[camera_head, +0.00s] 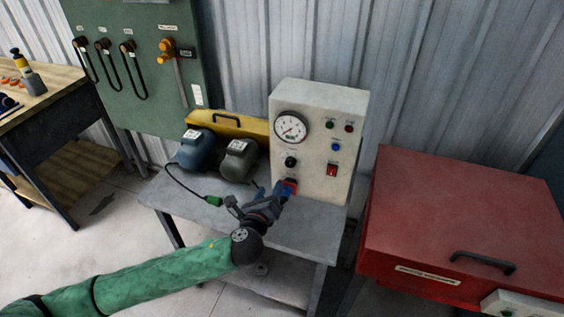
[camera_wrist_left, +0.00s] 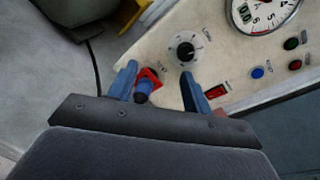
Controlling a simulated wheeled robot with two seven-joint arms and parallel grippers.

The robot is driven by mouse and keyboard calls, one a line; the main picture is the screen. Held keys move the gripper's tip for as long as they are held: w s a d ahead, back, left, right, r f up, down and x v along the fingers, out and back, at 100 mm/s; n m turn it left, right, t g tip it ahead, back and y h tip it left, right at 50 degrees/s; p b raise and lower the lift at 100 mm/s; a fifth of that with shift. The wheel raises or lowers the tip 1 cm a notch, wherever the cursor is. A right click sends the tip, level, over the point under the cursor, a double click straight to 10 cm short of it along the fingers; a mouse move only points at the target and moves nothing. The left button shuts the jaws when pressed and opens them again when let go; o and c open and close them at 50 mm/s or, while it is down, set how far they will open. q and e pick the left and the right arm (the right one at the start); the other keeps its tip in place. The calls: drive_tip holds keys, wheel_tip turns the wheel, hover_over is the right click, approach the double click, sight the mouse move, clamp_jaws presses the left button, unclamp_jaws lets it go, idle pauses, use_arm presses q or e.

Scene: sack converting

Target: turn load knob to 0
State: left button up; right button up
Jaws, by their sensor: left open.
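The control box (camera_head: 312,105) is a cream panel on a grey workbench. Its black load knob (camera_head: 291,162) sits below the round gauge. In the left wrist view the knob (camera_wrist_left: 185,50) has a pale pointer line and a scale around it; the label is too small to read surely. My left gripper (camera_head: 280,190) is open at the lower left of the panel, below the knob. In the wrist view its blue fingers (camera_wrist_left: 160,70) stand on either side of a red socket with a blue plug-like part (camera_wrist_left: 146,86). The knob lies beyond the fingertips, untouched. My right gripper is out of view.
The gauge (camera_head: 291,128), a red rocker switch (camera_head: 332,170) and small coloured buttons share the panel. Two motor-like units (camera_head: 239,160) and a yellow case (camera_head: 226,124) stand left on the bench (camera_head: 300,232). A red chest (camera_head: 465,220) stands at right.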

sight(289, 165)
use_arm(q)
drive_tip(key=w+d+m, duration=0.1)
drive_tip(key=w+m, duration=0.1)
drive_tip(key=m, duration=0.1)
drive_tip(key=w+d+r+m+h+p, duration=0.1)
drive_tip(key=w+d+m, duration=0.1)
drive_tip(key=m, duration=0.1)
drive_tip(key=w+d+r+m+h+p, duration=0.1)
drive_tip(key=m, duration=0.3)
drive_tip(key=shift+w+d+t, duration=0.2)
drive_tip(key=shift+w+t, duration=0.1)
drive_tip(key=shift+w, duration=0.1)
drive_tip(key=shift+w+d, duration=0.25)
drive_tip(key=shift+w, duration=0.4)
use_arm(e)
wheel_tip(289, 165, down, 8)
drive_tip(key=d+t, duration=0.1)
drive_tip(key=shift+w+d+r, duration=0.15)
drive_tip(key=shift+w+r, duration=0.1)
use_arm(q)
drive_tip(key=c, duration=1)
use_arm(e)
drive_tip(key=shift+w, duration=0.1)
